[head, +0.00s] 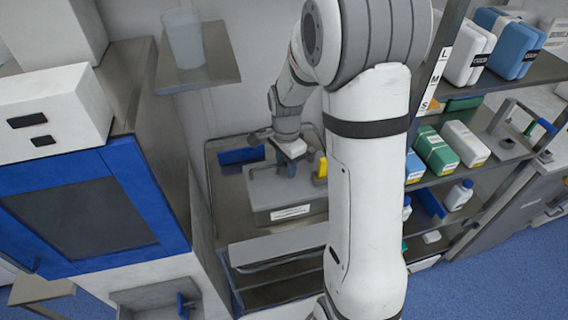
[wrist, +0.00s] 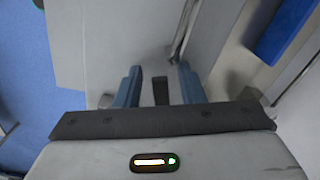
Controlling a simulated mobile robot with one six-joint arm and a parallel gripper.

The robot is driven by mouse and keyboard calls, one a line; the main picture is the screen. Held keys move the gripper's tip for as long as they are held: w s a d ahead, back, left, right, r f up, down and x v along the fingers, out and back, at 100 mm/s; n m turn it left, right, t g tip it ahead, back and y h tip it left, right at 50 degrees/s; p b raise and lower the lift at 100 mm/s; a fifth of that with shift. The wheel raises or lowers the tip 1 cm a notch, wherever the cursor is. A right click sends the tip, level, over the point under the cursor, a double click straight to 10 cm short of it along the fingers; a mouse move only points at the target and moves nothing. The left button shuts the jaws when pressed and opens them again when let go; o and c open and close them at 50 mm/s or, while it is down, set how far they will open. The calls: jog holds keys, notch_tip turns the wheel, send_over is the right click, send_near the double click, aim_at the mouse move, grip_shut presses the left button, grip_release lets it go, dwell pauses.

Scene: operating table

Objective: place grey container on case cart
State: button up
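The grey container (head: 264,192), a box with a flat lid and a white label on its front, stands on a metal shelf unit in the middle of the head view. Its grey lid fills much of the wrist view (wrist: 110,40). My gripper (head: 288,168) is directly over the lid. In the wrist view its two blue fingers (wrist: 160,86) are spread, with a narrow dark piece between them and gaps on both sides. Contact with the container cannot be made out. I cannot tell which metal unit is the case cart.
A blue bin (head: 238,157) lies left of the container, and a yellow item (head: 321,167) is by its right end. A blue-fronted cabinet (head: 95,200) stands left. Shelves with boxes and bottles (head: 462,143) stand right. My arm hides part of the middle.

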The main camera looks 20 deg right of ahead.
notch_tip(320, 180, up, 11)
jog(key=b, duration=0.1)
jog(key=s+a+r+n+t, duration=0.1)
jog(key=s+r+n+t, duration=0.2)
jog(key=s+n, duration=1.1)
jog(key=s, duration=0.6)
jog(key=shift+r, duration=0.4)
jog(key=shift+s, duration=0.1)
